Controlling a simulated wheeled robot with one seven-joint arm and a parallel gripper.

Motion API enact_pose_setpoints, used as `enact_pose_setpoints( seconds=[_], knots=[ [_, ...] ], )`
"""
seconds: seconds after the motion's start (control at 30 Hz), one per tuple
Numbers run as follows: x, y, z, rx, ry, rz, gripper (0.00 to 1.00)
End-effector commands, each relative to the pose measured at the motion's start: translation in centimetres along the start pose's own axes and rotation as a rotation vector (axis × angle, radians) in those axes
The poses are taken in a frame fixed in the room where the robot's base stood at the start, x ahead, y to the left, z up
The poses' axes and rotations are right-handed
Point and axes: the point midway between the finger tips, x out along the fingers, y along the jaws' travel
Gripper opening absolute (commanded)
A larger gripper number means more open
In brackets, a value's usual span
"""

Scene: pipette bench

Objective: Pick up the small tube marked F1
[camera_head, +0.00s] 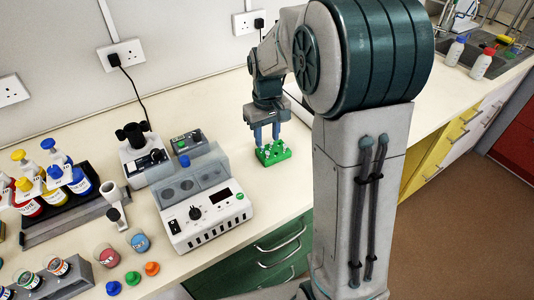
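A small green rack (272,153) stands on the bench near its front edge, with several small whitish tubes in it. The tubes are too small for me to read any marking, so I cannot tell which is F1. My gripper (267,139) points down right over the rack, its two blue fingers apart. The fingertips are at or just above the tube tops. I cannot tell whether they touch a tube, and the fingers partly cover the rack's back.
A white instrument (207,210) with a display stands left of the rack, with a microscope-like device (143,154) behind it. Bottles (80,180), jars (107,256) and coloured caps (133,278) fill the left. Bench right of the rack is mostly hidden by my arm.

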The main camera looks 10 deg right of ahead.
Motion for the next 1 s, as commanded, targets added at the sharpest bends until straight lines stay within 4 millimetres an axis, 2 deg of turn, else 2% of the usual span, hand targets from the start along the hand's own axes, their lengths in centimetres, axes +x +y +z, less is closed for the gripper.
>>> enact_pose_setpoints(
  seconds=[0.1,0.33,0.6,0.9,0.93,1.0],
  knots=[
    [1.4,0.1,0.0,0.001,-0.001,0.000,0.37],
    [2.9,0.4,-0.2,0.004,-0.004,-0.001,0.37],
    [6.4,0.9,-0.6,0.004,-0.002,0.000,0.37],
    [7.0,0.9,-0.7,0.004,0.001,0.001,0.37],
    [7.0,0.9,-0.7,0.004,0.001,0.001,0.34],
    [7.0,0.9,-0.7,0.003,0.001,0.001,0.14]
  ],
)
